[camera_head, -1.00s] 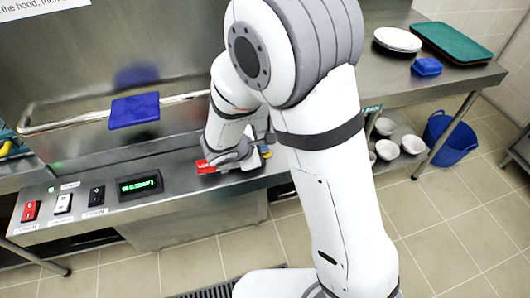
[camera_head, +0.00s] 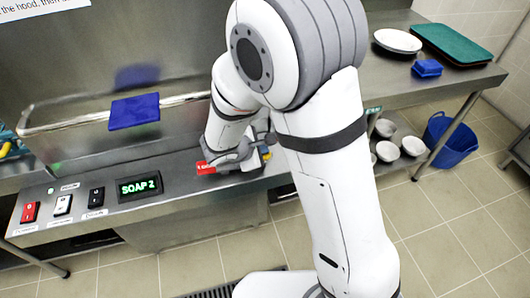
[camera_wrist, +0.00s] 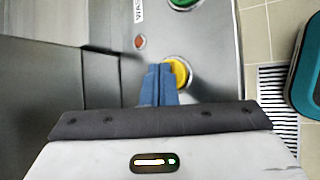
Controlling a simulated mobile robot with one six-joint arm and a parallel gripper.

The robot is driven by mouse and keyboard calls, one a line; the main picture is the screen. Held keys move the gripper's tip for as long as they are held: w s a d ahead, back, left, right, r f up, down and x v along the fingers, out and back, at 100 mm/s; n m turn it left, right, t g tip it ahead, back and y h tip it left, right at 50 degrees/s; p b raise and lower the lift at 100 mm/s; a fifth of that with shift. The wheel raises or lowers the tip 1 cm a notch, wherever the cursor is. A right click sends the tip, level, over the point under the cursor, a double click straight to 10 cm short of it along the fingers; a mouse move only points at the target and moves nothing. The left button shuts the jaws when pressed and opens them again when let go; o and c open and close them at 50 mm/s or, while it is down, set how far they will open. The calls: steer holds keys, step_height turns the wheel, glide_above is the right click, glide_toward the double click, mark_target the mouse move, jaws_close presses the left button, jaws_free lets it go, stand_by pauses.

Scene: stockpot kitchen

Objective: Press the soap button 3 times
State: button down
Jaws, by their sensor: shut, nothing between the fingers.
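A round yellow button (camera_wrist: 178,72), apparently the soap button, sits on the steel panel in the wrist view. The blue fingertips of my gripper (camera_wrist: 160,68) are closed together at its left edge and cover part of it. I cannot tell whether they touch it. In the head view my gripper (camera_head: 268,139) is at the panel's right end, mostly hidden by my arm, with a bit of the yellow button (camera_head: 267,155) showing.
A green button (camera_wrist: 184,3) and a small red light (camera_wrist: 140,42) are on the same panel. Red (camera_head: 30,211), white (camera_head: 63,204) and black (camera_head: 96,197) switches line the panel's left.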

steer(key=shift+r, duration=0.55)
steer(key=shift+r+p, duration=1.95)
steer(key=shift+r, duration=0.65)
stand_by(0.5)
step_height(320, 180, up, 4)
steer(key=p, duration=0.7)
steer(key=shift+p, duration=0.4)
steer(key=shift+f, duration=0.35)
step_height(320, 180, down, 8)
steer(key=b, duration=0.5)
steer(key=shift+b, duration=0.3)
steer(key=shift+f+b, duration=0.3)
steer(key=shift+b, duration=0.15)
